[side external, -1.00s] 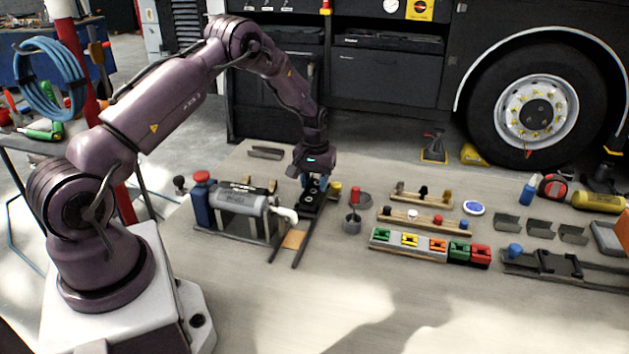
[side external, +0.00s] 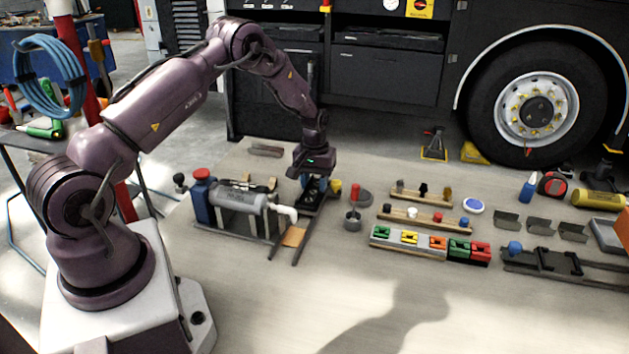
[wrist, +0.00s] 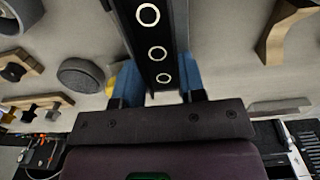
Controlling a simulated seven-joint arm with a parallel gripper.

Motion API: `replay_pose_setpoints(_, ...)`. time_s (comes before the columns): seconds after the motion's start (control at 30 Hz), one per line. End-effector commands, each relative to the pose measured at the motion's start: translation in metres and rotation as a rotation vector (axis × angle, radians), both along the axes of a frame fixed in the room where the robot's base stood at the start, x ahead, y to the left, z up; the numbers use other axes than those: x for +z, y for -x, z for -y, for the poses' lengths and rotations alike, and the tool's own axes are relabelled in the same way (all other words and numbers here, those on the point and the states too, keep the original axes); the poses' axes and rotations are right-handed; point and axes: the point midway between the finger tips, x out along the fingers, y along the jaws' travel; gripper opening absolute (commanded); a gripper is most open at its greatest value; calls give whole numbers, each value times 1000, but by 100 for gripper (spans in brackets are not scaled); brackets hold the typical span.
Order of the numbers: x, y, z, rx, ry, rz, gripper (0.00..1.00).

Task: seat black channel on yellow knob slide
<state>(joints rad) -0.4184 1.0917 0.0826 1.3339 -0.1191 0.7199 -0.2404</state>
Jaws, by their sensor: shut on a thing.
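My gripper (side external: 314,184) points down over the far end of the dark rails of the yellow knob slide (side external: 302,246). The yellow knob (side external: 336,186) shows just right of my fingers, and partly in the wrist view (wrist: 112,84) behind the left finger. In the wrist view my blue-padded fingers (wrist: 160,84) are shut on the black channel (wrist: 157,35), a long dark piece with three pale-ringed holes. Its top runs out of frame. In the side view the channel lies low along the rails. I cannot tell whether it touches them, since my gripper hides its far part.
A grey cylinder (side external: 238,200) on a stand and a blue bottle (side external: 203,203) with a red cap stand close left. Beyond are knob racks (side external: 425,220), coloured blocks (side external: 409,244) and a blue-knob slide (side external: 600,272). The front tabletop is clear.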

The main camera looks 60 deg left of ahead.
Motion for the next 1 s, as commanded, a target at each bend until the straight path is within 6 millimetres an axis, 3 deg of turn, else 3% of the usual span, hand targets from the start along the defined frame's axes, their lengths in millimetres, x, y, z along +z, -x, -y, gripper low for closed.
replay_pose_setpoints(0.8, -1, 0, 0, 0, -1, 1, 14)
replay_pose_setpoints(0.83, -1, 0, 0, 0, -1, 1, 42)
replay_pose_setpoints(0.93, -1, 0, 0, -1, -1, 1, 65)
replay_pose_setpoints(1.0, -1, -1, 1, -1, 1, 2, 67)
